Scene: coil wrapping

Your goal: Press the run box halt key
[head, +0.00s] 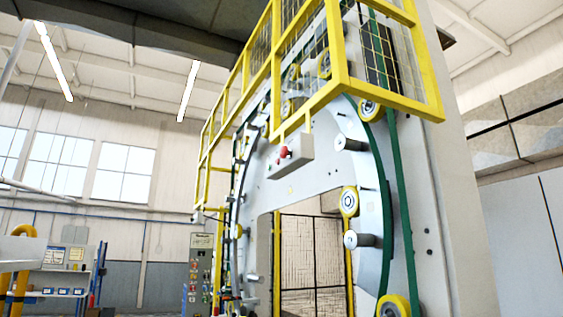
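A small light grey box (291,162) hangs under the yellow guard frame on the front of the large wrapping machine. A red round button (284,152) sticks out of its face, with a smaller dark mark beside it. I cannot read any label on the box, so I cannot tell for sure that it is the run box. Neither of my grippers is in view.
The wrapping machine (330,185) fills the middle and right, with yellow rollers (349,201) and a green belt (402,190). Yellow mesh railing (347,88) juts out above the box. A grey panel with several coloured controls (199,268) stands left. Shelving (62,280) is at far left.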

